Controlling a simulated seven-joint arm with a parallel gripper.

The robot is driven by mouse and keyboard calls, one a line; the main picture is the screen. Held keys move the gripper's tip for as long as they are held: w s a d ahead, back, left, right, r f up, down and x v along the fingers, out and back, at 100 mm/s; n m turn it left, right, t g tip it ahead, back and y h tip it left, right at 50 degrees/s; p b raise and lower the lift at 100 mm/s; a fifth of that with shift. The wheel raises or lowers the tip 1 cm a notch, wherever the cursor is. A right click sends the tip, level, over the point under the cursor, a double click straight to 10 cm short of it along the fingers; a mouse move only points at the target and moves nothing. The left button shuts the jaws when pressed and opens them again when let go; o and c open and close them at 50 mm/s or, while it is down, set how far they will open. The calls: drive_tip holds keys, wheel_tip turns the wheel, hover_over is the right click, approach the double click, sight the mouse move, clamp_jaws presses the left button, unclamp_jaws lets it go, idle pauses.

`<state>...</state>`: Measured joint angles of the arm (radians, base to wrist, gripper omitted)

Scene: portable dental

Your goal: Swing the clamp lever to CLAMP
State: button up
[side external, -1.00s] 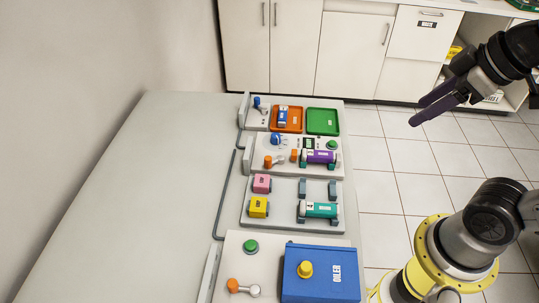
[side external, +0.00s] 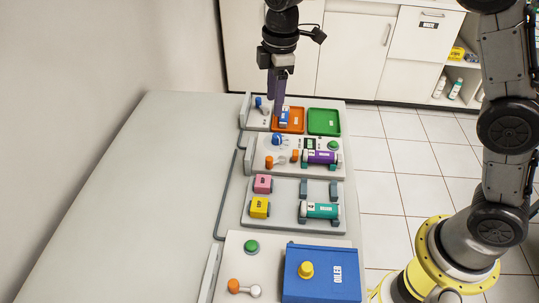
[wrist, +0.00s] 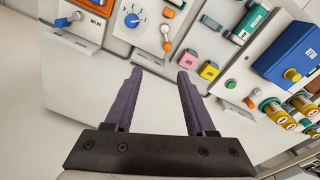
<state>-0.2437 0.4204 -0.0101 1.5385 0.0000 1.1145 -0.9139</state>
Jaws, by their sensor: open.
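No label reading CLAMP is legible, so I cannot tell which lever is the clamp lever. An orange-knobbed lever (side external: 272,161) lies on the middle panel with the purple cylinder; it also shows in the wrist view (wrist: 167,46). Another orange-knobbed lever (side external: 236,286) is on the front panel beside the blue box. A blue-tipped lever (side external: 260,103) stands on the far panel and shows at upper left in the wrist view (wrist: 62,22). My gripper (side external: 276,98) points down in front of the far panel's orange tray in the picture; its purple fingers (wrist: 158,72) are apart and empty.
The far panel holds an orange tray (side external: 299,129) with a blue block and a green tray (side external: 323,122). A blue dial (side external: 276,139), purple cylinder (side external: 320,157), pink block (side external: 262,184), yellow block (side external: 259,207) and blue box (side external: 320,272) stand nearby. The table's left side (side external: 130,200) is clear.

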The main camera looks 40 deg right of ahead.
drive_tip(key=g, duration=0.1)
approach(269, 158)
wheel_tip(269, 158, down, 9)
drive_tip(key=shift+s+f, duration=0.1)
idle(0.3)
drive_tip(key=shift+c, duration=0.2)
drive_tip(key=shift+a, duration=0.1)
clamp_jaws()
